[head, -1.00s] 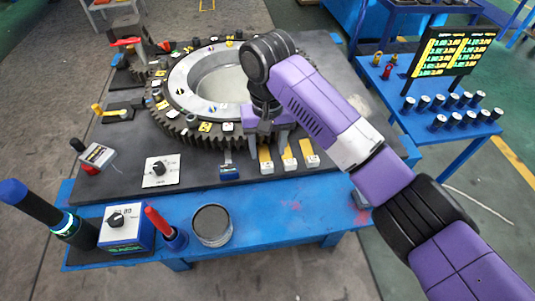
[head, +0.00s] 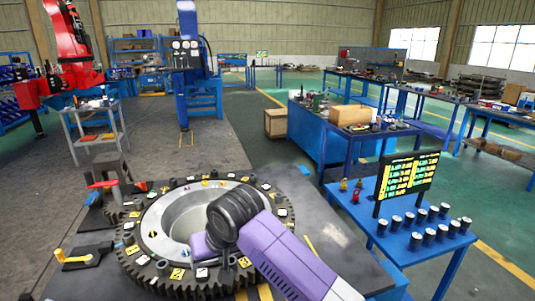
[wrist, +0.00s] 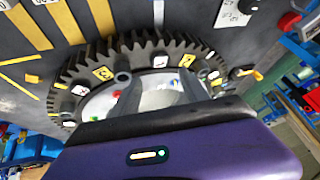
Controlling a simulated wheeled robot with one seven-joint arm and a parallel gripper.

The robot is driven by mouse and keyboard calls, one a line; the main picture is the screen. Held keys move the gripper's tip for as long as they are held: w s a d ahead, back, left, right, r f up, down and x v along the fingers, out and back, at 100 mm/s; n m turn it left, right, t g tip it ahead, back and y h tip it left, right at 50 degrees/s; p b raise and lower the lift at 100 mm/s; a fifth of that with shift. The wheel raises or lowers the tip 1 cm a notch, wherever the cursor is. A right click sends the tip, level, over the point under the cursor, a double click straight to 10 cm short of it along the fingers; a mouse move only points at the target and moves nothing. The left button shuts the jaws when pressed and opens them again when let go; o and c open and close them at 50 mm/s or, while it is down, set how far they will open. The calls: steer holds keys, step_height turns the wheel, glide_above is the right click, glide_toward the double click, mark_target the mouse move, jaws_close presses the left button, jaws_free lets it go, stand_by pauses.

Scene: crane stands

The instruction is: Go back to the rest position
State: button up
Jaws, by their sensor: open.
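My gripper (wrist: 155,82) shows in the wrist view with its two grey fingers spread apart and nothing between them. It is over the large toothed ring gear (wrist: 75,75), whose pale centre shows behind the fingers. In the head view my purple gripper (head: 203,246) is above the front part of the ring gear (head: 150,215). Its fingertips are hard to make out there. My wrist and forearm reach in from the lower right.
A black display panel (head: 405,183) and several dark cylinders stand on a blue table (head: 430,248) at right. A yellow-handled lever (head: 75,258) is left of the gear. A red robot arm (head: 68,45) stands at far left. Open floor lies beyond the bench.

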steer(key=s+a+r+t+y, duration=0.2)
steer(key=s+a+t+y, duration=0.15)
steer(key=t+y, duration=0.25)
steer(key=s+d+f+m+t+h, duration=0.1)
steer(key=s+d+m+t+h, duration=0.25)
steer(key=s+d, duration=0.6)
steer(key=s+d+f+m+t+h, duration=0.1)
steer(key=s+d+m+t+h, duration=0.15)
steer(key=s+d+t, duration=0.7)
steer(key=s+d+f+g+h, duration=0.1)
steer(key=s+d+g, duration=0.3)
steer(key=s+d, duration=0.5)
steer(key=s+d+f+g+h, duration=0.2)
steer(key=s+d, duration=0.7)
steer(key=s, duration=0.6)
steer(key=g+h, duration=0.1)
steer(key=g, duration=0.1)
steer(key=shift+s+d+f+n+g, duration=0.2)
steer(key=shift+f+n+g, duration=0.05)
steer(key=shift+n+g, duration=0.05)
